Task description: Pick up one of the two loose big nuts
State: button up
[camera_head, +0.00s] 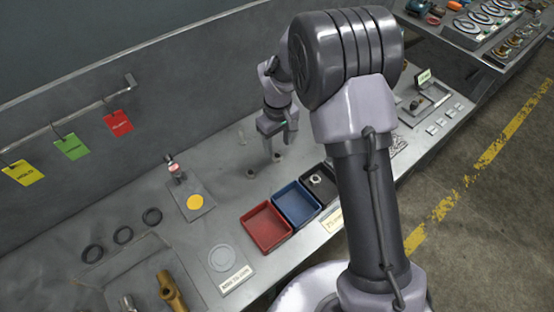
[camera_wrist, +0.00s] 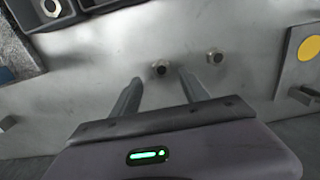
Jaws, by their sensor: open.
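Two loose big nuts lie apart on the grey bench. One nut (camera_wrist: 161,69) shows in the wrist view between my fingertips, with a dark centre hole; in the head view this nut (camera_head: 277,157) is just below my gripper. The other nut (camera_wrist: 215,57) lies to its right in the wrist view, outside my fingers, and the head view shows this second nut (camera_head: 250,173) further left. My gripper (camera_head: 279,149) points down at the bench with its fingers apart, and the wrist view also shows my gripper (camera_wrist: 160,77). I cannot tell how high the fingertips are above the bench.
A red tray (camera_head: 250,240), a blue tray (camera_head: 283,213) and a black tray (camera_head: 326,203) stand along the front edge; a nut (camera_head: 317,180) lies in the black one. A grey plate with a yellow disc (camera_head: 194,202) is to the left. A wall with hanging tags rises behind.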

aim_at(277, 156)
notch_tip(277, 156, down, 5)
jog(key=shift+s+a+r+b, duration=0.1)
jog(key=shift+s+a+b, duration=0.05)
jog(key=shift+b, duration=1)
jog(key=shift+r, duration=0.1)
grip_shut()
